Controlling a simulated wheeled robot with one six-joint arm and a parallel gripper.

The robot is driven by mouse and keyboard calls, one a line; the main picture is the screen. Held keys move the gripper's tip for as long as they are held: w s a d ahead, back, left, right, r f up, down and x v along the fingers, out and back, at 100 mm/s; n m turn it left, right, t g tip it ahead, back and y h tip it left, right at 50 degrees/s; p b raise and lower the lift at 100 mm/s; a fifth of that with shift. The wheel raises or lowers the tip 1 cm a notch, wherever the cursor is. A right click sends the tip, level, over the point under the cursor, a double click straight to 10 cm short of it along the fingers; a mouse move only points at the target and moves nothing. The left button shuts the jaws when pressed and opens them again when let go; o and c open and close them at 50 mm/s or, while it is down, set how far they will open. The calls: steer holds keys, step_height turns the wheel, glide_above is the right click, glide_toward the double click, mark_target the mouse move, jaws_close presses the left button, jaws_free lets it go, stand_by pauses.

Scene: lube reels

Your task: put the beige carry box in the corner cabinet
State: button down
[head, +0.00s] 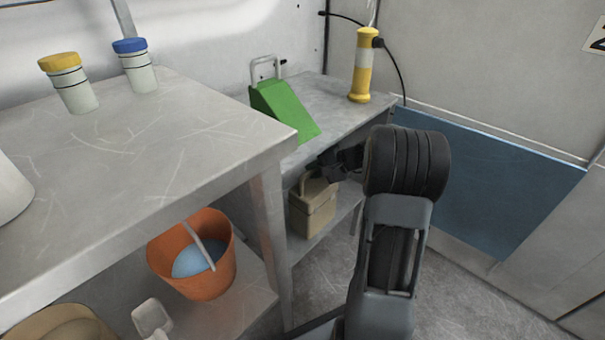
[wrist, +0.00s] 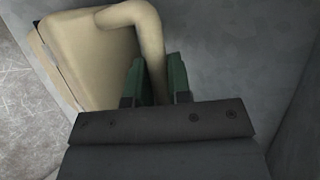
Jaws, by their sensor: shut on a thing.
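The beige carry box (head: 313,210) is upright on or just above the lower shelf of the grey metal unit (head: 335,110) in the corner, which looks like the corner cabinet. My gripper (head: 312,180) reaches in from the right at the box's top handle. In the wrist view the beige box (wrist: 90,50) fills the upper left, and its curved handle passes between the green-padded fingers of my gripper (wrist: 158,72). The fingers are shut on the handle. I cannot tell whether the box's base touches the shelf. Part of the shelf is hidden behind my arm.
A green wedge (head: 283,110) and a yellow lamp (head: 362,68) stand on the unit's top. A nearer metal table (head: 150,150) has its leg left of the box. An orange bucket (head: 200,265) and white scoop (head: 152,318) are below. Floor (head: 470,295) is clear at right.

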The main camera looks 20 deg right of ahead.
steer(key=shift+w+a+b, duration=0.7)
steer(key=shift+w+a, duration=0.6)
steer(key=shift+a, duration=0.2)
steer(key=shift+f+b, duration=0.45)
steer(key=shift+f, duration=0.25)
steer(key=c, duration=1.5)
jaws_free()
steer(key=shift+f, duration=0.2)
steer(key=o, duration=0.4)
steer(key=shift+o, duration=0.2)
steer(key=shift+r, duration=0.1)
